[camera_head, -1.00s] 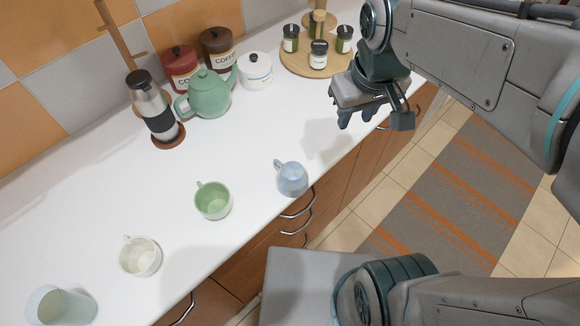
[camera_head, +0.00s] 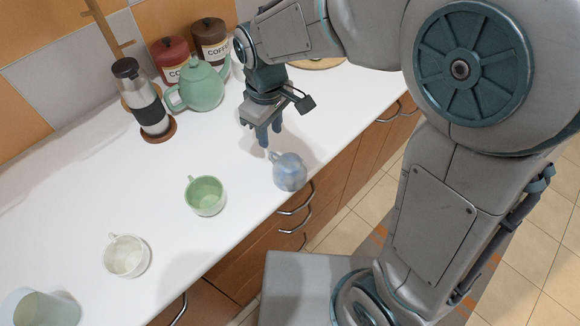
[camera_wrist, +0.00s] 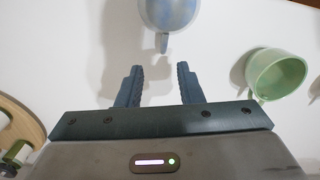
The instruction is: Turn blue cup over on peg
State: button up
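The pale blue cup (camera_head: 289,173) sits near the counter's front edge. No opening shows, so it appears to stand upside down. In the wrist view the cup (camera_wrist: 170,12) is cut off at the top edge, with its handle (camera_wrist: 162,43) pointing towards my gripper. My gripper (camera_head: 268,140) is above the counter, just beyond the cup and beside its handle. In the wrist view my gripper (camera_wrist: 159,72) is open, with nothing between the fingers, and the handle lies ahead of the gap. A wooden stand with pegs (camera_head: 106,30) rises at the back left, its top cut off.
A French press (camera_head: 144,100), green teapot (camera_head: 201,88) and canisters (camera_head: 211,42) stand behind. The counter between is clear.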

jog(key=f, duration=0.6)
jog(key=shift+s+a+f+p, duration=0.1)
jog(key=shift+s+f+p, duration=0.1)
jog(key=shift+p, duration=0.2)
jog(key=shift+c, duration=0.2)
grip_shut()
